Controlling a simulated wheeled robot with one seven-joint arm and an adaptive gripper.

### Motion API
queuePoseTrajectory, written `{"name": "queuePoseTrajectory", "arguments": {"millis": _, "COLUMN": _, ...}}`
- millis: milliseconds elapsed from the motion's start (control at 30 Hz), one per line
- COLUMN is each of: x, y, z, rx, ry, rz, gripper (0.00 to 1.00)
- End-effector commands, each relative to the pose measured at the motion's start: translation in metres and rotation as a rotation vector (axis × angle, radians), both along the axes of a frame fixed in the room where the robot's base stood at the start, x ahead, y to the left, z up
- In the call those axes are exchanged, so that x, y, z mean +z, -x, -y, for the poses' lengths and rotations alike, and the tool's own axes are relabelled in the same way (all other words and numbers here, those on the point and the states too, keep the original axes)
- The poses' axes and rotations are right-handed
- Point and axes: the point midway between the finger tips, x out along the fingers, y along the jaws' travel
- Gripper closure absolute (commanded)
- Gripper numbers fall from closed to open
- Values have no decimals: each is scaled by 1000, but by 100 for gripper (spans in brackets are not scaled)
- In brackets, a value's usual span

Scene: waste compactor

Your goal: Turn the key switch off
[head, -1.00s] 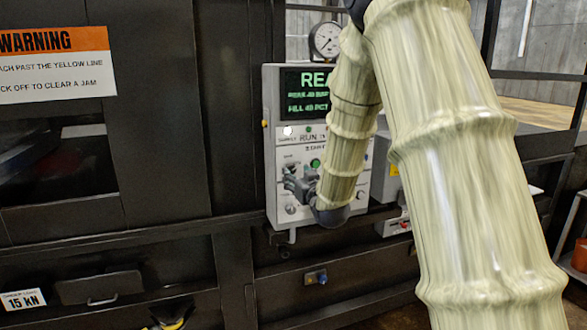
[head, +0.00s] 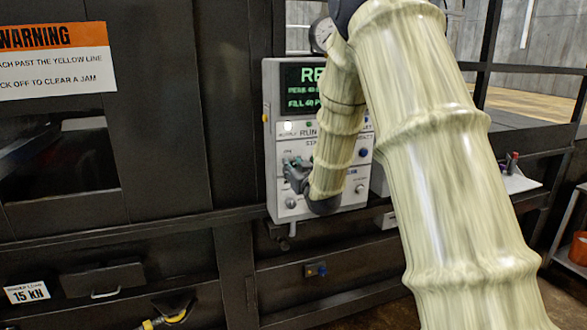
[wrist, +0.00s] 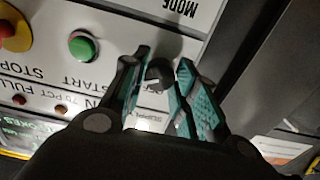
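A grey-white control panel (head: 283,212) with a lit green display stands in the middle of the head view. My gripper (head: 294,168) is at the panel's left part, where it hides the switch behind it. In the wrist view the panel appears upside down. There a small dark knob (wrist: 158,73), which looks like the key switch, sits beside partly hidden lettering. My gripper (wrist: 164,60) is open, with one teal-padded finger on each side of the knob. A gap shows on the right side; contact on the left cannot be told. The knob's exact angle is unclear.
A green start button (wrist: 82,47) and a red stop button (wrist: 14,30) are beside my gripper in the wrist view.

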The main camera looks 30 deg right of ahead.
Motion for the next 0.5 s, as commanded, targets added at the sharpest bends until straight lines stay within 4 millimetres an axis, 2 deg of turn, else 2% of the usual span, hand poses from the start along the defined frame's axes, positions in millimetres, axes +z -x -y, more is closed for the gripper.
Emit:
{"name": "queuePoseTrajectory", "arguments": {"millis": 267, "x": -1, "y": 0, "z": 0, "rx": 0, "ry": 18, "rz": -4, "gripper": 95}}
{"name": "queuePoseTrajectory", "arguments": {"millis": 500, "x": -5, "y": 0, "z": 0, "rx": -1, "ry": 125, "rz": -30, "gripper": 95}}
